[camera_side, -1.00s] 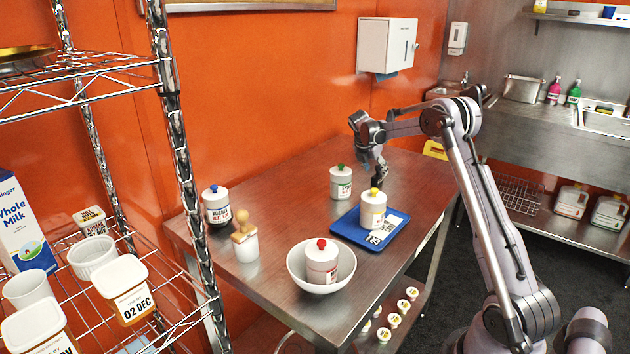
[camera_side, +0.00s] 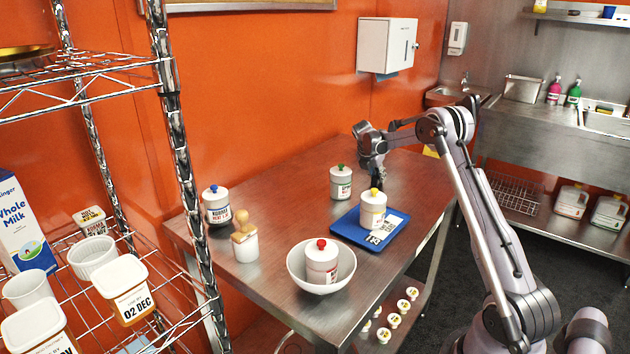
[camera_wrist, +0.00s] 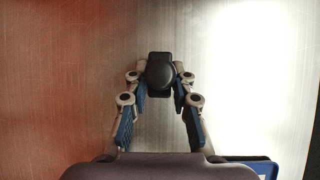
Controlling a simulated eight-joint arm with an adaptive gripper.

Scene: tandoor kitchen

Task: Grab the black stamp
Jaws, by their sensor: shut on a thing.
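The black stamp (camera_wrist: 160,72) shows in the wrist view between my fingertips, its dark rounded top facing the camera. My gripper (camera_wrist: 161,84) is shut on it. In the side view my gripper (camera_side: 376,178) points down over the metal table, just behind the yellow-lidded jar (camera_side: 373,208). There the stamp is mostly hidden by my fingers and the jar, and I cannot tell whether its base touches the table.
The yellow-lidded jar stands on a blue tray (camera_side: 347,229). A green-lidded jar (camera_side: 341,184) stands to the left of my gripper. A white bowl (camera_side: 300,282) holding a red-lidded jar (camera_side: 321,260), a blue-lidded jar (camera_side: 216,206) and a wooden-handled stamp (camera_side: 243,228) are farther left.

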